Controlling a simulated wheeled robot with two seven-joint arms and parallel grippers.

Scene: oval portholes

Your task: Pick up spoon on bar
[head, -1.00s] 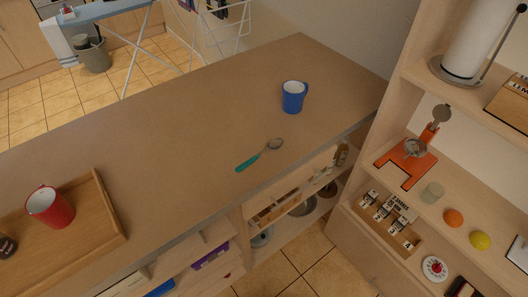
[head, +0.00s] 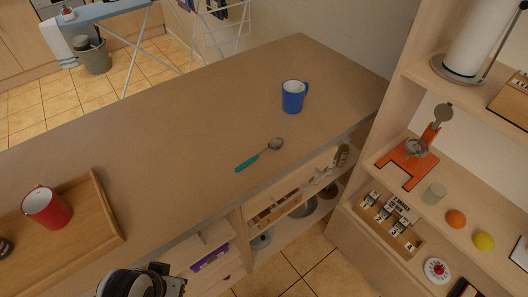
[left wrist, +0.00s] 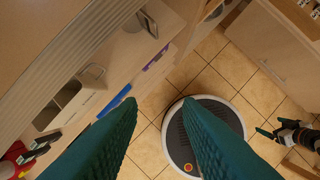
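The spoon (head: 260,154) lies on the bar (head: 185,110), near its front edge in the head view. It has a teal handle pointing lower left and a grey metal bowl at upper right. My left gripper (left wrist: 160,106) shows in the left wrist view as two teal fingers, apart with nothing between them. It points down past the bar's front toward the floor, away from the spoon. A dark part of my arm shows at the head view's bottom edge. My right gripper (left wrist: 266,132) shows small at the right of the left wrist view; its opening is unclear.
A blue mug (head: 292,97) stands behind and right of the spoon. A wooden tray (head: 107,212) with a red mug (head: 47,207) is at the left. Shelves with items lie under the bar's front. A shelf unit (head: 362,213) stands at the right. The bar around the spoon is clear.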

